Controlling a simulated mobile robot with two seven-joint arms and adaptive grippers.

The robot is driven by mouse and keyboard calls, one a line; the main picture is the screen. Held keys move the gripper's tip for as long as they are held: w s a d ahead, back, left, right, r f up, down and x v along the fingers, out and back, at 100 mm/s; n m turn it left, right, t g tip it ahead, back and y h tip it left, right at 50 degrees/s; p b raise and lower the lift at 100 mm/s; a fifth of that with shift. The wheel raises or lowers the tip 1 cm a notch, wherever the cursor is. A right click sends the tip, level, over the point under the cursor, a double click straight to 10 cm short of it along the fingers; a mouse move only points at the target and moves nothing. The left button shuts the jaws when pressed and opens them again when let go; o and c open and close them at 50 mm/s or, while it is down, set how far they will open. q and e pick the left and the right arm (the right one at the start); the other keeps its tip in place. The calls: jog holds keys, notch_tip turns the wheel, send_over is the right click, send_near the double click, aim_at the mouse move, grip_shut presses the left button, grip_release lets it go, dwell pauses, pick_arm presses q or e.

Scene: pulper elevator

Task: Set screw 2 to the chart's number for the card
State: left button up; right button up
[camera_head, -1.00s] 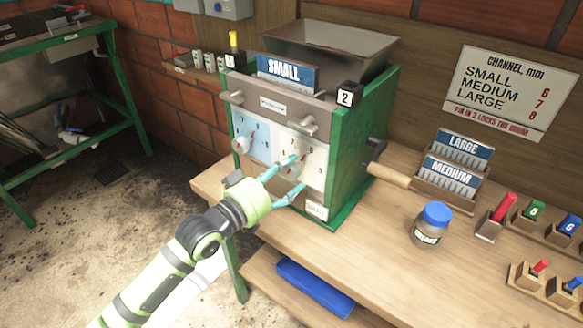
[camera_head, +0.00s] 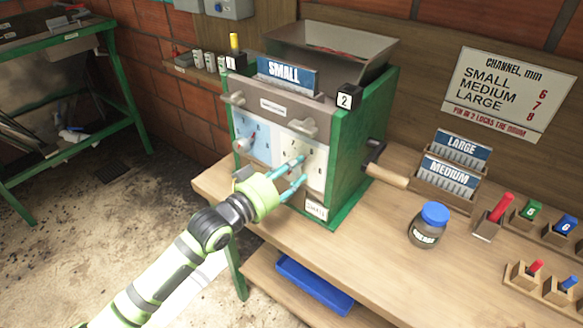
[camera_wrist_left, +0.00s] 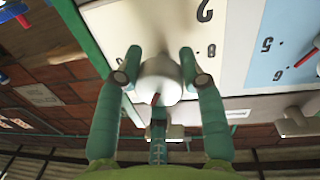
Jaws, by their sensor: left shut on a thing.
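The green pulper (camera_head: 352,145) has a SMALL card (camera_head: 286,74) on top. The chart (camera_head: 505,92) reads SMALL 6, MEDIUM 7, LARGE 8. The block marked 2 (camera_head: 346,98) sits at the machine's right corner, above the white dial plate (camera_head: 318,152). My left gripper (camera_head: 303,170) is at this dial, its fingers shut on the screw's white knob (camera_wrist_left: 160,78), one on each side. A red mark shows at the knob's lower edge in the left wrist view; fingers mostly hide the knob in the head view. My right gripper is not in view.
The blue dial plate (camera_head: 258,138) with its own knob is just left. A crank with a wooden handle (camera_head: 388,176) sticks out at the right. The LARGE and MEDIUM card rack (camera_head: 445,190), a blue-lidded jar (camera_head: 429,225) and coloured pins (camera_head: 502,208) stand on the bench.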

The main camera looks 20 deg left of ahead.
pick_arm(q)
jog(key=o, duration=1.2)
jog(key=shift+c, duration=0.2)
jog(key=v, duration=1.2)
